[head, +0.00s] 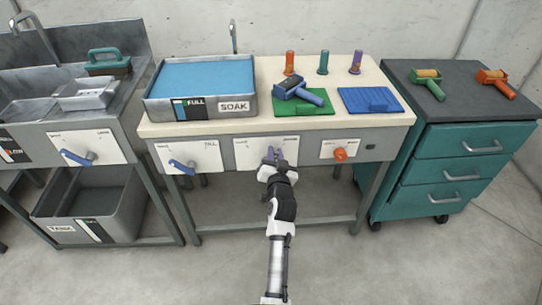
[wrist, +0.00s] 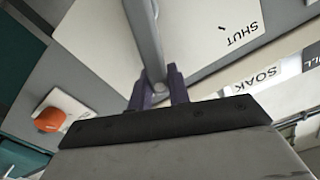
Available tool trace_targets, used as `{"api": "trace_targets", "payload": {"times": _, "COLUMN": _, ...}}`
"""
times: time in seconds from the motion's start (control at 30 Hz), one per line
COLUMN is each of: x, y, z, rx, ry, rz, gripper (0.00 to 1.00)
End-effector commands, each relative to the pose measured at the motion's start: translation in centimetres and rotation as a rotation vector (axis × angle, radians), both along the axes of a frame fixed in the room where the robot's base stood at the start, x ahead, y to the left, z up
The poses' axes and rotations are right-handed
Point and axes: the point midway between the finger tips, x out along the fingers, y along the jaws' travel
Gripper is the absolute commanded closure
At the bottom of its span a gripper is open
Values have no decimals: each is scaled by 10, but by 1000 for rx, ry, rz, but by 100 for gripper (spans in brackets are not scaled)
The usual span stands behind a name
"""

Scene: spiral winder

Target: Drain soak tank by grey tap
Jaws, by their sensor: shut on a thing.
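The soak tank (head: 150,112) stands at the left of the cream worktop, filled with blue liquid. Its front gauge reads FULL beside a SOAK label. My gripper (head: 270,156) is at the middle white panel (head: 245,150) on the bench front. In the wrist view my gripper's purple fingers (wrist: 160,88) are shut around the grey tap's lever (wrist: 146,40). The word SHUT shows on the white panel (wrist: 195,25) beside the lever. In the head view my gripper mostly hides the tap.
A blue-levered tap (head: 183,166) is left of the grey one and an orange knob (head: 340,154) is right. A sink unit with another blue lever (head: 78,158) stands left. A teal drawer cabinet (head: 450,165) stands right. Rollers and coloured mats lie on the worktops. Floor in front is clear.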

Motion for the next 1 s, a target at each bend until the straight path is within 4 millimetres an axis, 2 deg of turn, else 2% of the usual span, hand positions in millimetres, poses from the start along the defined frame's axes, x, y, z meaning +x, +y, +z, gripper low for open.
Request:
{"api": "trace_targets", "payload": {"times": 0.3, "x": 1, "y": -6, "z": 0, "rx": 94, "ry": -8, "rz": 0, "gripper": 100}}
{"api": "trace_targets", "payload": {"times": 0.77, "x": 1, "y": -6, "z": 1, "rx": 106, "ry": -8, "rz": 0, "gripper": 100}}
{"api": "trace_targets", "payload": {"times": 0.8, "x": 1, "y": -6, "z": 1, "rx": 106, "ry": -8, "rz": 0, "gripper": 79}}
{"api": "trace_targets", "payload": {"times": 0.93, "x": 1, "y": -6, "z": 0, "rx": 105, "ry": -7, "rz": 0, "gripper": 62}}
{"api": "trace_targets", "payload": {"times": 1.0, "x": 1, "y": -6, "z": -1, "rx": 105, "ry": -4, "rz": 0, "gripper": 60}}
